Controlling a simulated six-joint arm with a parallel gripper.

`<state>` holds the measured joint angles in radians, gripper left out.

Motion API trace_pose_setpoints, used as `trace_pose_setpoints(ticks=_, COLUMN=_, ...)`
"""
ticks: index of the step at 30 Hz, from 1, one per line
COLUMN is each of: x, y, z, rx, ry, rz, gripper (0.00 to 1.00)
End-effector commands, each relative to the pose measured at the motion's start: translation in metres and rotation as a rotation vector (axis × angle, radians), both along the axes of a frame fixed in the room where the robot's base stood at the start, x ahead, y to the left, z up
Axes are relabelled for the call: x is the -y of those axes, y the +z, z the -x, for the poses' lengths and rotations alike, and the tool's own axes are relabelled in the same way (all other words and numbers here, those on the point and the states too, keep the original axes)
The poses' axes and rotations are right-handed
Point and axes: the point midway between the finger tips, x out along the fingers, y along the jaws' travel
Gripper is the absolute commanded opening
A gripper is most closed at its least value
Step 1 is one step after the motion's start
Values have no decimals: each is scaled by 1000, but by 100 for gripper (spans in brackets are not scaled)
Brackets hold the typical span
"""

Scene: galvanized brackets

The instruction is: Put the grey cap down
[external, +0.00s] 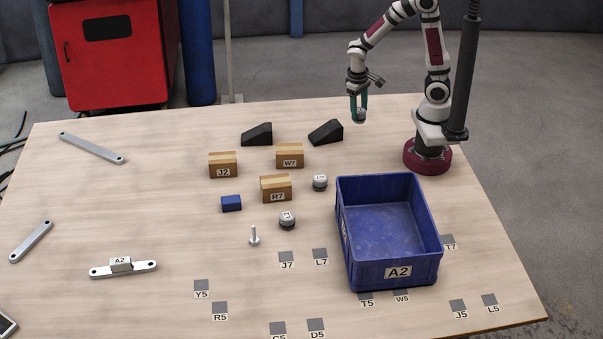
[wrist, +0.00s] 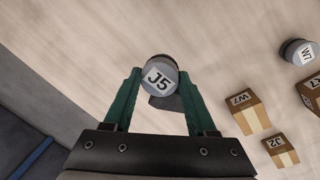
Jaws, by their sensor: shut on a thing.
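My gripper (external: 360,106) is raised over the far part of the table, left of my base. In the wrist view, my gripper (wrist: 158,92) is shut on the grey cap (wrist: 160,76), a round grey piece labelled J5. The cap also shows small between the fingertips in the external view (external: 360,117). It is held above the table, touching nothing else that I can see. Its lower side is hidden.
A blue bin (external: 392,282) labelled A2 stands at right. Cardboard boxes (external: 275,188), black wedges (external: 326,132), two other grey caps (external: 320,183) and a blue block (external: 231,203) lie mid-table. Small grey labelled squares (external: 286,257) run along the front. Metal brackets (external: 93,148) lie at left.

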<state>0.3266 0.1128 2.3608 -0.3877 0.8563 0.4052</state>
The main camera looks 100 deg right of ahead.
Motion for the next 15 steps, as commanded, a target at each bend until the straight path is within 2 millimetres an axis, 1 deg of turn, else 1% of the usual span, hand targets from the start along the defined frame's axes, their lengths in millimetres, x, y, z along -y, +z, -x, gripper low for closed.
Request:
trace_pose_setpoints(ticks=2, x=1, y=3, z=0, rx=1, ry=1, rz=1, gripper=0)
trace_pose_setpoints(ticks=4, x=1, y=10, z=0, rx=2, ry=0, rz=1, gripper=0)
trace_pose_setpoints(ticks=10, x=1, y=49, z=-1, rx=6, ry=1, rz=2, gripper=0)
trace_pose_setpoints(ticks=14, x=1, y=69, z=0, rx=4, ry=-1, rz=1, gripper=0)
trace_pose_setpoints(ticks=15, x=-2, y=71, z=-4, rx=2, ry=28, rz=-1, gripper=0)
